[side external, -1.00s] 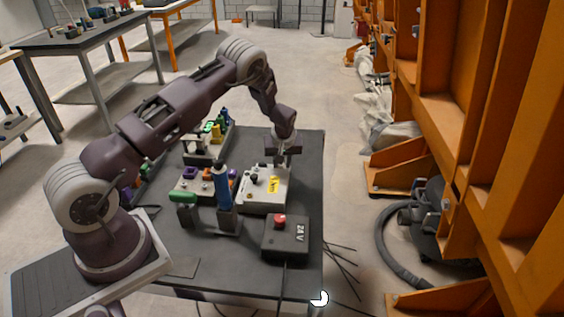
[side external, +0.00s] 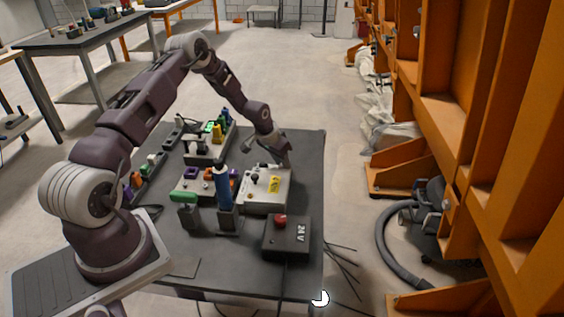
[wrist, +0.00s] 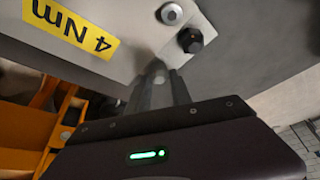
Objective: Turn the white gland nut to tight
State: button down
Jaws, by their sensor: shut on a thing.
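A light grey box with a yellow "4 Nm" label stands on the dark table; the box (side external: 258,203) shows in the side view, and its label (wrist: 72,27) is large in the wrist view. My gripper (side external: 284,166) is at the box's far right edge. In the wrist view, my gripper's fingers (wrist: 158,84) are shut on a small pale part at the box edge, which looks like the white gland nut (wrist: 156,68). The fingers mostly hide it, so its thread and seating cannot be seen. A grey fitting (wrist: 171,14) and a black nut (wrist: 190,40) sit beside it.
A dark box with a red button (side external: 280,219) stands in front. A blue-handled tool (side external: 222,185) and a green-handled tool (side external: 184,197) stand left of the grey box. Racks of coloured parts (side external: 210,145) lie behind. The table's right strip (side external: 309,175) is clear.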

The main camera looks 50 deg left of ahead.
jog(key=shift+m, duration=0.5)
jog(key=shift+h, duration=0.3)
jog(key=c, duration=1.4)
grip_release()
jog(key=shift+c, duration=0.2)
jog(key=v, duration=0.7)
jog(key=shift+r, duration=0.15)
